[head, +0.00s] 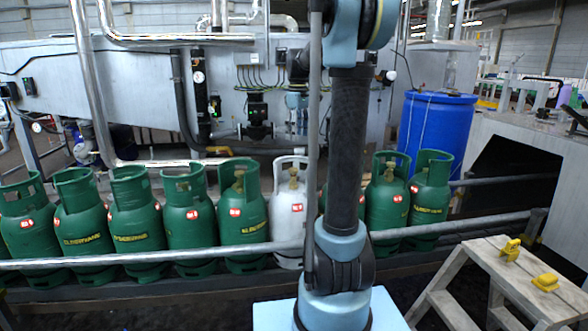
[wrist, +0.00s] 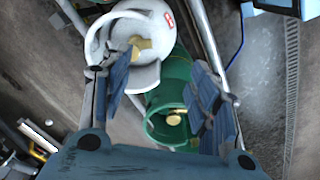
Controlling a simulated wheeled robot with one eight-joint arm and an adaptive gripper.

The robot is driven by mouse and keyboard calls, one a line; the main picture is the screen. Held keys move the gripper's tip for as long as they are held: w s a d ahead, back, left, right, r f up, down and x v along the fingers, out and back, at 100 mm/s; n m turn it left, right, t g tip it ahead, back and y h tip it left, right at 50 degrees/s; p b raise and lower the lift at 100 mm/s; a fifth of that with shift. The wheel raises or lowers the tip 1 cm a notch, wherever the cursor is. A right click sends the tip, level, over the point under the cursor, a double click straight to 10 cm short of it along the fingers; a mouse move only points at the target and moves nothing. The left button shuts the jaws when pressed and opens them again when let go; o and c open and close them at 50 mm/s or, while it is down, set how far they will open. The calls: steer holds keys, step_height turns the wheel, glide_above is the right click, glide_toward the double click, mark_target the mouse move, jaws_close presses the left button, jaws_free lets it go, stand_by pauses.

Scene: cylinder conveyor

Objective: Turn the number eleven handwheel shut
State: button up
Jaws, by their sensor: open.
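A row of gas cylinders stands on the conveyor, each with a brass valve inside its collar. The red-and-white labels are too small to read, so I cannot tell which one is number eleven. The white cylinder (head: 288,225) stands mid-row; its brass valve (head: 293,178) shows in the collar. In the wrist view the white cylinder (wrist: 118,25) has a brass valve (wrist: 142,48) near my left fingertip. A green cylinder (wrist: 165,88) beside it has a brass valve (wrist: 174,118) between the fingers. My gripper (wrist: 165,70) is open and empty above them.
Green cylinders (head: 136,222) stand close on both sides of the white one. A metal rail (head: 150,257) runs along the conveyor's front. A blue drum (head: 434,128) stands behind at right. A wooden step stand (head: 500,280) is at front right. My arm hides part of the row.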

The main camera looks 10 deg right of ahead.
steer(key=n, duration=0.2)
glide_above(294, 169)
step_height(294, 169, down, 17)
steer(key=shift+w+f, duration=0.15)
steer(key=shift+f, duration=0.05)
stand_by(0.4)
steer(key=shift+d, duration=0.1)
steer(key=c, duration=1.1)
